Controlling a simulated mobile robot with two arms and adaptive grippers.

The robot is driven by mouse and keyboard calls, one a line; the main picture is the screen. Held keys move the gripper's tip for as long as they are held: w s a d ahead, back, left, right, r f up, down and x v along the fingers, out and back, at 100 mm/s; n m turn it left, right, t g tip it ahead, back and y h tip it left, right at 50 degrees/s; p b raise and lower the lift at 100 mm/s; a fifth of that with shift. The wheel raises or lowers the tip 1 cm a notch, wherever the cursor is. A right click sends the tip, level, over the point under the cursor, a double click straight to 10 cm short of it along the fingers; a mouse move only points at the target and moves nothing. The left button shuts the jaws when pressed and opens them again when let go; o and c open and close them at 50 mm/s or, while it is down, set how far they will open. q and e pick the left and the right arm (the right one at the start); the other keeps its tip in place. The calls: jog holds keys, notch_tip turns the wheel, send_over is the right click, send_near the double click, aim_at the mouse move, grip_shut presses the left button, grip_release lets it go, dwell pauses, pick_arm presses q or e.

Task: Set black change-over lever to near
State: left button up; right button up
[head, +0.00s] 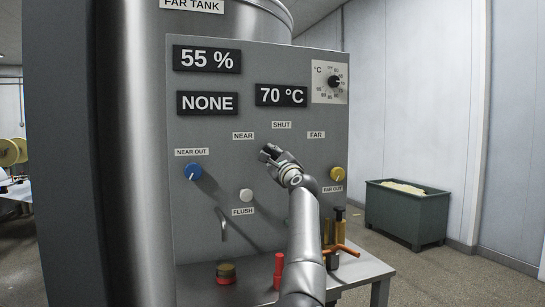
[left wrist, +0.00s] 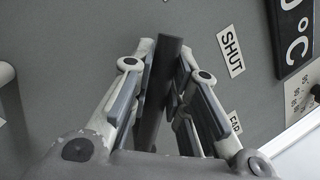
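The black change-over lever (left wrist: 172,62) shows in the left wrist view as a dark bar between the two fingers of my left gripper (left wrist: 166,72). The finger pads lie close along both its sides, and the gripper looks shut on it. In the head view my left gripper (head: 270,152) is at the panel, below the SHUT label (head: 282,125) and between the NEAR label (head: 243,136) and the FAR label (head: 316,135). There the gripper mostly hides the lever, so its exact angle is hard to tell. My right gripper is not in view.
The grey panel (head: 215,130) also carries a blue knob (head: 193,172), a white flush button (head: 246,195), a yellow knob (head: 338,174) and a temperature dial (head: 334,82). A ledge (head: 360,268) below holds red, brass and orange fittings. A green bin (head: 405,212) stands on the floor at right.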

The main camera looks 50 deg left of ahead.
pick_arm(q)
jog(key=o, duration=0.4)
jog(key=shift+v, duration=6.05)
